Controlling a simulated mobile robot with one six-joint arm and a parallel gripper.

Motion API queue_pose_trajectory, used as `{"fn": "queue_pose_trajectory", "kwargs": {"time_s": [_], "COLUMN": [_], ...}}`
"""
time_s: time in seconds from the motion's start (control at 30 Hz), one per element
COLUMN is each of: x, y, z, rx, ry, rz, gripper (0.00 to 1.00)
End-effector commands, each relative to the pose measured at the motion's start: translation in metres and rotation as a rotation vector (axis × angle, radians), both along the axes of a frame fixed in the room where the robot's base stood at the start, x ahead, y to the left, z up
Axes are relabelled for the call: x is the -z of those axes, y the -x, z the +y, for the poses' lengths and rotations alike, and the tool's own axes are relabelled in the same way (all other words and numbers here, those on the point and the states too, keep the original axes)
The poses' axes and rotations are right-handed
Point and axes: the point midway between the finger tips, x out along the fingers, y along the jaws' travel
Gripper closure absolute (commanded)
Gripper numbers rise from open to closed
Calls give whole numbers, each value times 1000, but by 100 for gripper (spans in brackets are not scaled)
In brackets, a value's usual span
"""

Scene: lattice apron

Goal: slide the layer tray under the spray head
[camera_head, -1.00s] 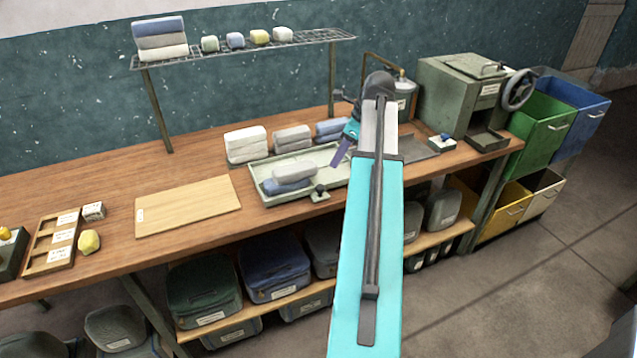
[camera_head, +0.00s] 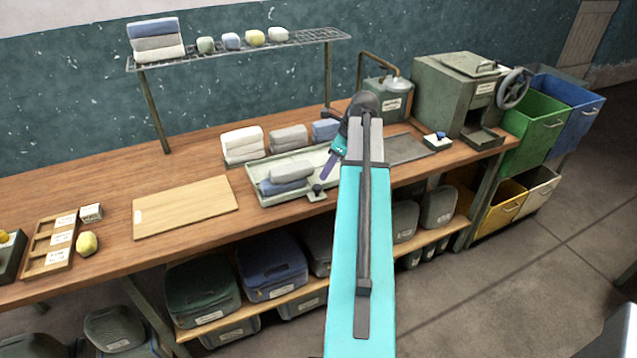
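The layer tray (camera_head: 283,201) is a shallow pale grey-green tray on the wooden bench. Folded grey and blue cloths (camera_head: 290,178) lie in its left part. A dark knob (camera_head: 318,189) stands on a tab at its front edge. The spray head (camera_head: 396,77) is at the end of a curved pipe above a grey-green tank, behind and right of the tray. My gripper (camera_head: 325,173) points down over the tray's right part, close to the knob. Only a purple finger shows clearly; whether it touches the knob or is open cannot be told. My arm hides the tray's right end.
A dark flat plate (camera_head: 404,149) lies on the bench right of my arm. A press with a handwheel (camera_head: 512,88) stands further right. Stacked folded cloths (camera_head: 243,145) sit behind the tray. A wooden board (camera_head: 185,207) lies to the left.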

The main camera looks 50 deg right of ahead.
Motion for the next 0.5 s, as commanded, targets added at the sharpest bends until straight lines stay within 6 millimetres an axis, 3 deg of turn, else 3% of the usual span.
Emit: {"fn": "queue_pose_trajectory", "kwargs": {"time_s": [0.5], "x": [48], "y": [-19], "z": [9], "rx": [-3], "ry": [-1], "rz": [1], "gripper": [67]}}
